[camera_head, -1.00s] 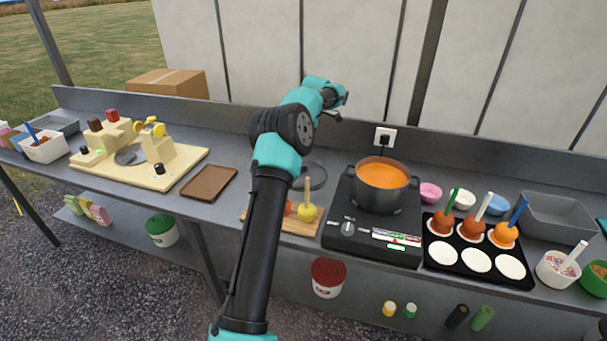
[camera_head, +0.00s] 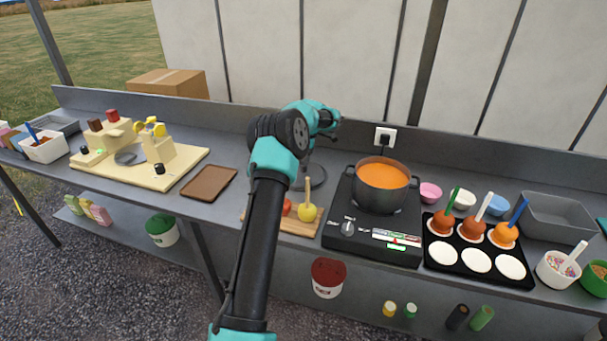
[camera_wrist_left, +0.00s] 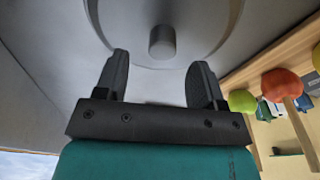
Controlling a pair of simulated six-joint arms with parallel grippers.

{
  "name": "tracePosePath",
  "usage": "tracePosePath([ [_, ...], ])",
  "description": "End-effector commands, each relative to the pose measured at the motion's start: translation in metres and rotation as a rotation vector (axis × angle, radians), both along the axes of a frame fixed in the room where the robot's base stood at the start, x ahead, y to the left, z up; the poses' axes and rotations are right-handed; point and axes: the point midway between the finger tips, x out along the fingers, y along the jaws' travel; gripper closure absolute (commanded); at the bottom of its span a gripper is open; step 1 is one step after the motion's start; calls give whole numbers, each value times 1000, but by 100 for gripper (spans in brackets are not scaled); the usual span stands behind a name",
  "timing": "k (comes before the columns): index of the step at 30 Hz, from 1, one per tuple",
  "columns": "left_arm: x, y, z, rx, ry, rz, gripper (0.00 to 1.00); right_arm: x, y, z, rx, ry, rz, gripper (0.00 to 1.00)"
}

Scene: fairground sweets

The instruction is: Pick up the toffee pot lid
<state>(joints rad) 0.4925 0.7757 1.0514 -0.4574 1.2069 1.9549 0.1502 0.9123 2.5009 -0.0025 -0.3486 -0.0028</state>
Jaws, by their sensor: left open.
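The toffee pot lid (camera_head: 319,178) is a grey disc lying on the counter left of the hob, partly hidden behind my left arm. In the left wrist view the lid (camera_wrist_left: 205,38) shows large, with its round knob (camera_wrist_left: 162,42) just beyond the fingertips and roughly between their lines. My left gripper (camera_wrist_left: 158,72) is open and empty. In the head view it (camera_head: 307,158) is above the lid, mostly hidden by its own wrist. The toffee pot (camera_head: 382,198) stands uncovered on the hob, full of orange toffee. My right gripper is not in view.
A wooden board (camera_head: 290,225) with a yellow and a red apple lies just in front of the lid. The black hob (camera_head: 345,246) is to its right. A brown tray (camera_head: 209,182) lies to the left. The counter's back wall (camera_head: 230,123) rises behind.

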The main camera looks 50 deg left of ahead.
Motion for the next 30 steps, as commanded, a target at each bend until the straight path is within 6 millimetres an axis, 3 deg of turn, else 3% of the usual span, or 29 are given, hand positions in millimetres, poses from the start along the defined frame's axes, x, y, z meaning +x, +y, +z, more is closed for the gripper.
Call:
tracePosePath([
  [6,-6,1,-31,-2,4,-1,37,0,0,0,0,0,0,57],
  [10,-6,3,-41,-1,1,-1,37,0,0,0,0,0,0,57],
  [25,-6,3,-43,0,0,0,37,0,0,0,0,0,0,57],
  [30,-6,2,-43,0,0,0,52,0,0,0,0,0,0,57],
])
